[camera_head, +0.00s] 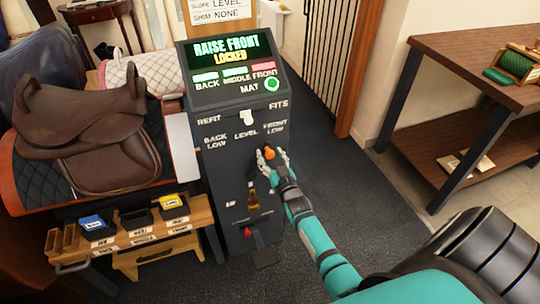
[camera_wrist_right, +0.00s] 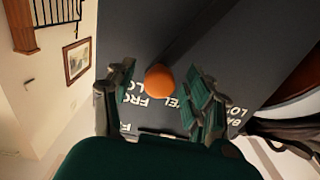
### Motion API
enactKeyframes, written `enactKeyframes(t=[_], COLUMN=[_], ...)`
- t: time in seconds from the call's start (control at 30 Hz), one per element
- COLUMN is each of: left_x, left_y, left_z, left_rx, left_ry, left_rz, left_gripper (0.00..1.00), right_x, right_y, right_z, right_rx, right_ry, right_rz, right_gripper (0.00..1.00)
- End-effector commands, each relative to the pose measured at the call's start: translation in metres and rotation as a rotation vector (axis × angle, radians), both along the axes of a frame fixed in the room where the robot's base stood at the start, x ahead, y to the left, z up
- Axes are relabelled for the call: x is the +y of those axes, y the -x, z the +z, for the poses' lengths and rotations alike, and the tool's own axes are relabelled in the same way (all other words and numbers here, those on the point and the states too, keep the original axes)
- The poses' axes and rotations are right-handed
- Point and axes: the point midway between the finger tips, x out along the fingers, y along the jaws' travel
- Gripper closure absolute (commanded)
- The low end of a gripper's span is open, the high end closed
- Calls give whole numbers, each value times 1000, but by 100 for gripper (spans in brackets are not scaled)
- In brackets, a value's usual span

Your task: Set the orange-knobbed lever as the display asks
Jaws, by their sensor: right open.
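The orange knob (camera_head: 269,153) of the lever is on the front of the dark console (camera_head: 215,165), under the FRONT LOW label, right of LEVEL and BACK LOW. The display (camera_head: 232,47) reads RAISE FRONT, LOCKED. My right gripper (camera_head: 271,155) is at the knob, its fingers apart on either side of it. In the right wrist view the knob (camera_wrist_right: 160,81) sits between the open fingers (camera_wrist_right: 160,88); contact cannot be told. The lever's stem is hidden. My left gripper is out of view.
A brown saddle (camera_head: 85,125) rests on a stand to the left. A wooden rack (camera_head: 150,245) with small labelled bins stands below it. A wooden table (camera_head: 465,60) is at the right. A sign above the console reads SLOPE LEVEL, SHIM NONE. Dark floor right of the console is clear.

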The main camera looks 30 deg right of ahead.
Motion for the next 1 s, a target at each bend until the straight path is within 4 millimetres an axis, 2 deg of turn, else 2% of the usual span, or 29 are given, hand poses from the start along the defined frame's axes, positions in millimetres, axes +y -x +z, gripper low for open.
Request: enactKeyframes(t=[0.13,0.37,0.8,1.0], left_x=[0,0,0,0], left_y=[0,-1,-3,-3], left_z=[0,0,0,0], left_rx=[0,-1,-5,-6], left_ry=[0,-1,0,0], left_rz=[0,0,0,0], left_gripper=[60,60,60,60], right_x=[-2,-2,-2,-2], right_y=[-7,-7,-7,-7], right_z=[0,0,0,0], right_rx=[0,0,0,0], right_ry=[0,0,1,0], right_rz=[0,0,0,0], right_gripper=[47,47,100,100])
